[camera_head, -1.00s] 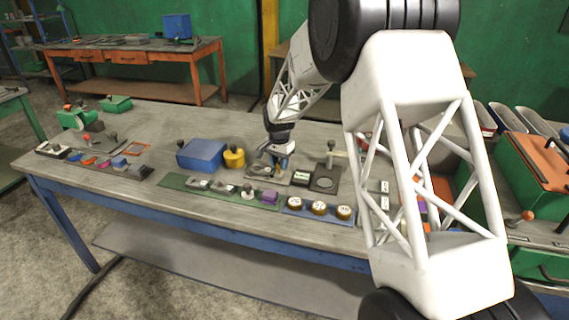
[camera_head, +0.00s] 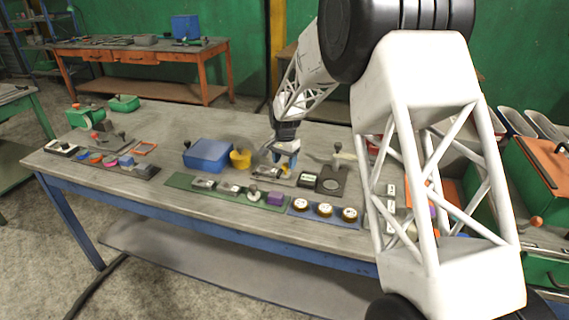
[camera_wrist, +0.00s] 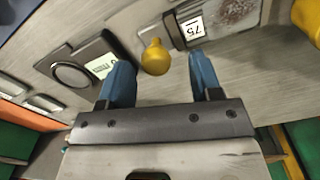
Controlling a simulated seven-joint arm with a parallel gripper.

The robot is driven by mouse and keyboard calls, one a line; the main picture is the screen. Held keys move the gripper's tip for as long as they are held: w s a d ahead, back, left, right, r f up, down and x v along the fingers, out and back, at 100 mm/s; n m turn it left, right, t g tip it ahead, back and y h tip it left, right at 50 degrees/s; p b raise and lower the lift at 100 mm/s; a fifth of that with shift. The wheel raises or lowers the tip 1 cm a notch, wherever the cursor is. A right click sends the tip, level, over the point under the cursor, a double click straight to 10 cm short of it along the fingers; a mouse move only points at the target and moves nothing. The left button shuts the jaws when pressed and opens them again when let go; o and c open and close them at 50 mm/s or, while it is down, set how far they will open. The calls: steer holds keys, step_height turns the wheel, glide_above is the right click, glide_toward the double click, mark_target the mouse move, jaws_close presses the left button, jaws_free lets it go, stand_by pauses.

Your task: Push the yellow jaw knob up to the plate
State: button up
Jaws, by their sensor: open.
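The yellow jaw knob (camera_wrist: 155,57) is a rounded knob on a short stem, seen near the middle of the wrist view. My gripper (camera_wrist: 160,62) is open, with one blue finger on each side of the knob and visible gaps to both. The knob's stem points toward a grey fixture with a "75" label (camera_wrist: 192,27) and a worn, rust-stained plate (camera_wrist: 230,12), partly cut off at the top. In the head view my gripper (camera_head: 287,163) is low over this small fixture (camera_head: 268,176) on the bench. The jaw's contact with the plate cannot be made out.
A dark block with a round recess (camera_wrist: 72,74) and a pale label lies left of the fingers. In the head view, a blue box (camera_head: 207,155) and yellow pot (camera_head: 241,159) stand left of the gripper. A row of round dials (camera_head: 325,210) lies in front.

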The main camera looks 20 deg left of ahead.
mark_target(286, 164)
steer(key=shift+r, duration=3.3)
steer(key=shift+d+r, duration=0.2)
steer(key=shift+d, duration=0.05)
steer(key=s+d+r, duration=0.5)
steer(key=s+d, duration=0.1)
steer(key=d, duration=0.4)
steer(key=s+d+r+n+t, duration=0.1)
steer(key=s+d+r, duration=0.55)
steer(key=d, duration=0.25)
steer(key=s+d+r, duration=0.5)
steer(key=s+d, duration=0.2)
steer(key=d, duration=0.3)
steer(key=s+d+f, duration=0.1)
steer(key=s+d, duration=0.4)
steer(key=s, duration=0.5)
steer(key=s+d+f+n+t, duration=0.1)
steer(key=s+d, duration=0.5)
steer(key=s, duration=0.4)
steer(key=s+d+f, duration=0.1)
steer(key=s+d, duration=0.4)
steer(key=s, duration=0.5)
steer(key=shift+d+n+t, duration=0.3)
steer(key=shift+d+n, duration=0.05)
steer(key=shift+n, duration=0.05)
